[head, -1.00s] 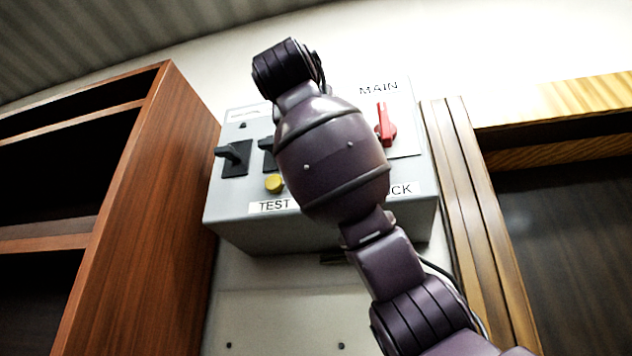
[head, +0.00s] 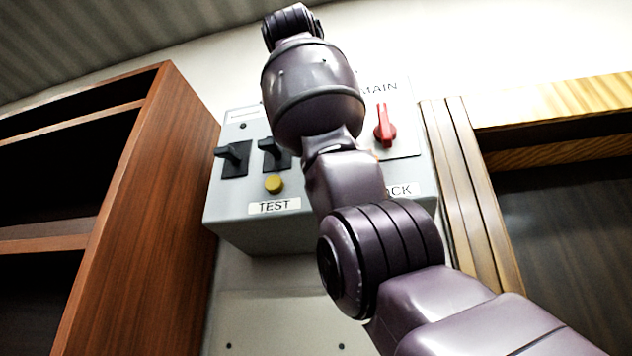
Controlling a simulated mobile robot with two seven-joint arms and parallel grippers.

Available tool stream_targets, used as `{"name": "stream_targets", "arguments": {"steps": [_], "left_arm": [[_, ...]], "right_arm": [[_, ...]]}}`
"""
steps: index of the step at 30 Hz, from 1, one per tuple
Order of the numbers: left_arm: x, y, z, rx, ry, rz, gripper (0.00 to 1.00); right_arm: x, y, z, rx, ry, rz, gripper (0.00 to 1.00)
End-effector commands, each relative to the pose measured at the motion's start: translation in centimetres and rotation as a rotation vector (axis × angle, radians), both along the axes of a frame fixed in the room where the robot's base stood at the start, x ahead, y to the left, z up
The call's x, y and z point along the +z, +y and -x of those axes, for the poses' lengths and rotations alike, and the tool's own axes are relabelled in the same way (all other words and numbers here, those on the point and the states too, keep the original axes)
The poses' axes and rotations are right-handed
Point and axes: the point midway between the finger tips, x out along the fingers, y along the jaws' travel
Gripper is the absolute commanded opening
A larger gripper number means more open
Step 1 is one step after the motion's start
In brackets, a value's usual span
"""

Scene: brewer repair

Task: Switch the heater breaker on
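A grey breaker box (head: 232,217) is mounted on the wall. On its left part are two black toggle switches, a left one (head: 234,156) and a second one (head: 272,153) partly covered by my arm. I cannot read which one is the heater breaker. A yellow button (head: 274,184) sits above the TEST label (head: 274,206). A red handle (head: 384,127) points up under the MAIN label (head: 379,88). My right arm crosses in front of the box from the lower right. Neither gripper's fingers show.
A brown wooden shelf unit (head: 140,220) stands close on the left of the box. Wooden trim (head: 472,190) and a dark panel (head: 570,240) are on the right. My arm hides the middle of the box and part of the label ending in CK (head: 403,189).

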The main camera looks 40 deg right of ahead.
Motion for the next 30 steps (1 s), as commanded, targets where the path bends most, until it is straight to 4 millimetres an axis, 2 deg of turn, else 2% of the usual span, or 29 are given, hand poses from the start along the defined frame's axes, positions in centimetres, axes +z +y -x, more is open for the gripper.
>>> {"name": "stream_targets", "arguments": {"steps": [19,20,24,25,30], "left_arm": [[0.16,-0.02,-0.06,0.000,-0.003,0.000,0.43],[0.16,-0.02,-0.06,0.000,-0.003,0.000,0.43],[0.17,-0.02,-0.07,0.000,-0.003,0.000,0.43],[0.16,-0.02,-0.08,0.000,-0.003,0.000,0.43],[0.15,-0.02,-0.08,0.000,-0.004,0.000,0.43]], "right_arm": [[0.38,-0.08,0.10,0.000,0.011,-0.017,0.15],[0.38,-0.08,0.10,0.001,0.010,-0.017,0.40],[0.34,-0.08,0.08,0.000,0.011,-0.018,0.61],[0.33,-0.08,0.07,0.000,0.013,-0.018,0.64],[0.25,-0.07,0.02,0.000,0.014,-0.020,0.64]]}}
